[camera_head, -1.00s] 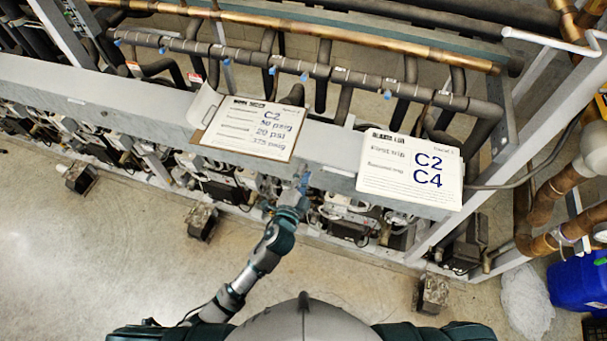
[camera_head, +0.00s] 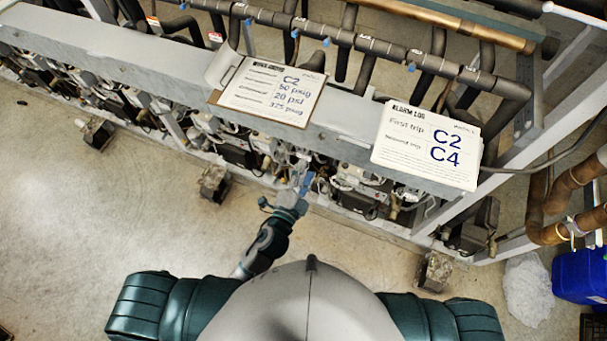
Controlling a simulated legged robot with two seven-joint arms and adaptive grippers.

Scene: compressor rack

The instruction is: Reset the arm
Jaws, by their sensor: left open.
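My left arm reaches forward from the lower middle of the head view. My left gripper (camera_head: 301,182) is open at the front of the compressor rack, just below the grey beam (camera_head: 345,149). Its fingertips are close to the small parts under the beam; I cannot tell whether they touch anything. The compressor units (camera_head: 240,152) sit in a row under the beam, partly hidden by it. My right gripper is not in view.
A work order sheet (camera_head: 268,92) reading C2 and an alarm log sheet (camera_head: 427,145) reading C2, C4 lie on the beam. Pipes run behind. A blue container (camera_head: 580,277) and a white bag (camera_head: 527,289) stand at right.

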